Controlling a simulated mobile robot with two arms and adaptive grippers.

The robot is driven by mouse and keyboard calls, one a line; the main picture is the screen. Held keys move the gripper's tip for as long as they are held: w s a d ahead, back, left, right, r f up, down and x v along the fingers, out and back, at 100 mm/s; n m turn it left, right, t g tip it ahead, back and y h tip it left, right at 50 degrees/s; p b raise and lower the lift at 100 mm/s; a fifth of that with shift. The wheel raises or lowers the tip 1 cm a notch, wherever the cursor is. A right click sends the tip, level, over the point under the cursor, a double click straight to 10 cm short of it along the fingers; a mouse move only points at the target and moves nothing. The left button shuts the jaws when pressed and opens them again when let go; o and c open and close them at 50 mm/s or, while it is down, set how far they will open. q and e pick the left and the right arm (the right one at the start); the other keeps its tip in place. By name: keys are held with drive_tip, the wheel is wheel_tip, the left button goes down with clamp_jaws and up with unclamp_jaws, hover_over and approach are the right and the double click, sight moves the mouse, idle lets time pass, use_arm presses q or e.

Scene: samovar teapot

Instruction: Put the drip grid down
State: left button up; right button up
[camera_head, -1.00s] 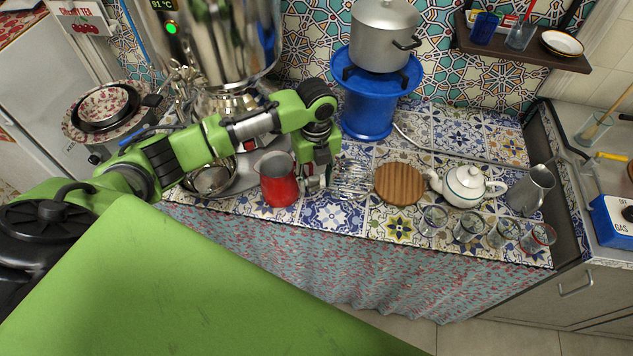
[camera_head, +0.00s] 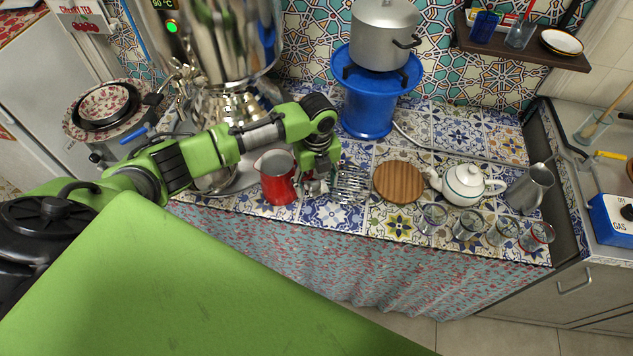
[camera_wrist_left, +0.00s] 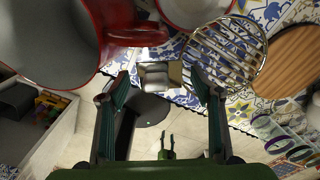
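The drip grid (camera_head: 352,184), a round rack of thin metal wires, lies on the tiled counter between the red pitcher and the round wooden board. In the left wrist view the grid (camera_wrist_left: 228,52) shows at the upper right, by the tip of the right-hand finger. I cannot tell whether that finger touches it. My left gripper (camera_head: 320,185) is just left of the grid, at the counter's front.
The red pitcher (camera_head: 277,178) stands close to the left of my gripper. The wooden board (camera_head: 399,183), white teapot (camera_head: 466,185) and several glasses (camera_head: 468,226) stand to the right. The samovar (camera_head: 222,45) and blue stand (camera_head: 368,105) are behind. Bare tiles (camera_head: 332,212) show at the front.

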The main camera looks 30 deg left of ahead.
use_arm(q)
drive_tip(key=shift+r, duration=0.3)
wheel_tip(320, 180, up, 12)
drive_tip(key=b, duration=0.1)
drive_tip(key=shift+b, duration=0.3)
drive_tip(key=shift+d+f, duration=0.1)
drive_tip(key=shift+f, duration=0.05)
